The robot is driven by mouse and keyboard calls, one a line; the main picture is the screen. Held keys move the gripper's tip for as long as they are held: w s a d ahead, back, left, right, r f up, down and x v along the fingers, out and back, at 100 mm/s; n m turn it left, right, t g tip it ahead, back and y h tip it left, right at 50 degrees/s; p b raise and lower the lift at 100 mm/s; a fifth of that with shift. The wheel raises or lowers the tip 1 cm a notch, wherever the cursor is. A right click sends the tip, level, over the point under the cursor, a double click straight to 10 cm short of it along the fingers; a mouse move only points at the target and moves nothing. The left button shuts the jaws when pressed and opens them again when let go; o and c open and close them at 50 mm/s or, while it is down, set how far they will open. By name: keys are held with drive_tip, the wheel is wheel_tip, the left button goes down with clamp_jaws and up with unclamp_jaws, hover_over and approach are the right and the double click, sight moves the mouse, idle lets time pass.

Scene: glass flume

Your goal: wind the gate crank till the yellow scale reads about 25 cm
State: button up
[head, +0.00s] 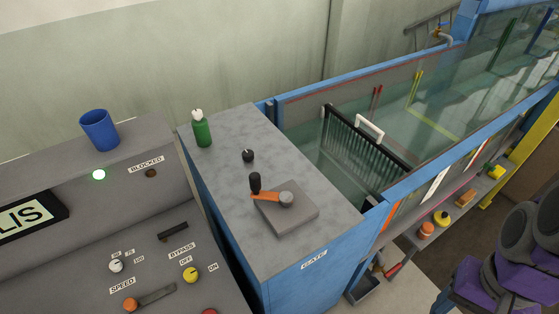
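The gate crank has an orange arm (266,196), an upright black knob (255,182) at its left end and a grey hub (286,198). It sits on a square grey block (300,218) on top of the blue cabinet labelled GATE (314,260). A dark slatted rack with a white handle (369,127) stands in the flume behind it. Yellow strips show in the flume (415,88), but I cannot tell which is the scale, and no reading is legible. Purple and grey parts of my arm are at the lower right; my gripper's fingers are not in view.
A green bottle (202,130) and a small black knob (248,156) stand on the cabinet top. A blue cup (100,130) is on the control console at left, with labelled switches. Small objects line the ledge (459,207) beside the flume. The cabinet top's front is clear.

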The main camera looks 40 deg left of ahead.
drive_tip(key=w+a+r+n+p, duration=0.2)
drive_tip(key=w+a+r, duration=0.3)
drive_tip(key=w+a, duration=0.55)
drive_tip(key=n+t+p, duration=0.1)
drive_tip(key=n+p, duration=0.3)
drive_tip(key=n, duration=0.1)
hover_over(255, 176)
wheel_tip(255, 176, down, 17)
drive_tip(key=shift+b, duration=0.35)
clamp_jaws()
